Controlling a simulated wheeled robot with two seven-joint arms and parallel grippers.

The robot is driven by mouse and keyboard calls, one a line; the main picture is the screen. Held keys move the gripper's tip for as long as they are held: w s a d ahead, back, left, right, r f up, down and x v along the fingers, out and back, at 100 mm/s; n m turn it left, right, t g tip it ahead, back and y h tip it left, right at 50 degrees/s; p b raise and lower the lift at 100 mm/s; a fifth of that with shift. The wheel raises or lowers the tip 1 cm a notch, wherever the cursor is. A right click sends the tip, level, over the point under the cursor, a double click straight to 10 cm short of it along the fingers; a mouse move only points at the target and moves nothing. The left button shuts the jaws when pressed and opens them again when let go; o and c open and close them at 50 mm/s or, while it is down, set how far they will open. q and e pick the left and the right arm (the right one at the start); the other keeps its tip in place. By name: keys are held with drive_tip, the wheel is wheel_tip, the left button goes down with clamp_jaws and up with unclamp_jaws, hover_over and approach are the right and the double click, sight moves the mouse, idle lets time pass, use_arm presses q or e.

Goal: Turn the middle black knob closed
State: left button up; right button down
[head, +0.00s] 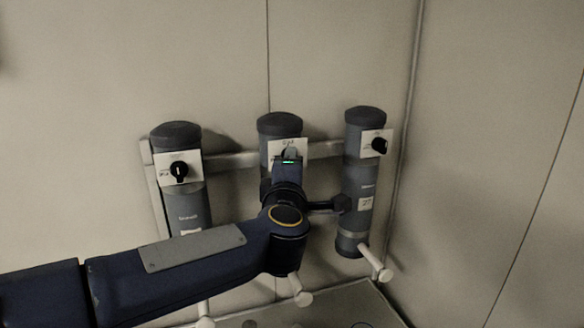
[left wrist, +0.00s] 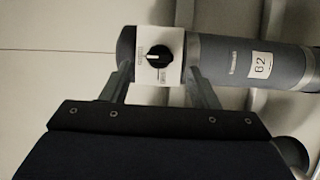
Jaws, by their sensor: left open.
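The middle grey cylinder (head: 279,124) stands between two similar ones in the head view; my left arm covers most of its front. Its black knob (left wrist: 158,56) sits on a white plate (left wrist: 171,42) in the left wrist view, with a white pointer line across it. In the head view that knob is hidden behind my gripper. My left gripper (left wrist: 158,80) is open, its fingers on either side of the plate, with the knob between and just beyond them. I cannot tell whether the fingers touch anything. My right gripper is not in view.
The left cylinder (head: 186,208) has a black knob (head: 179,171), and the right cylinder (head: 357,187) has another (head: 379,145). A pale rail (head: 232,160) runs behind them against the wall. White pegs stick out below. The wall corner is close on the right.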

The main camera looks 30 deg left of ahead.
use_arm(q)
drive_tip(key=shift+v, duration=1.4)
drive_tip(key=shift+d, duration=0.1)
drive_tip(key=s+d+f+m+g+h, duration=0.1)
drive_tip(key=s+d+f+m+h, duration=0.25)
drive_tip(key=f+m+h, duration=0.35)
drive_tip(key=s+d+f+m+h, duration=0.3)
drive_tip(key=d+m+h, duration=0.2)
drive_tip(key=m, duration=0.4)
drive_tip(key=s+f+m+g, duration=0.5)
drive_tip(key=s+f+g, duration=0.4)
drive_tip(key=s+f, duration=0.6)
drive_tip(key=shift+s+f+b, duration=0.15)
drive_tip(key=shift+f+b, duration=0.15)
drive_tip(key=shift+f, duration=0.3)
drive_tip(key=shift+a, duration=0.1)
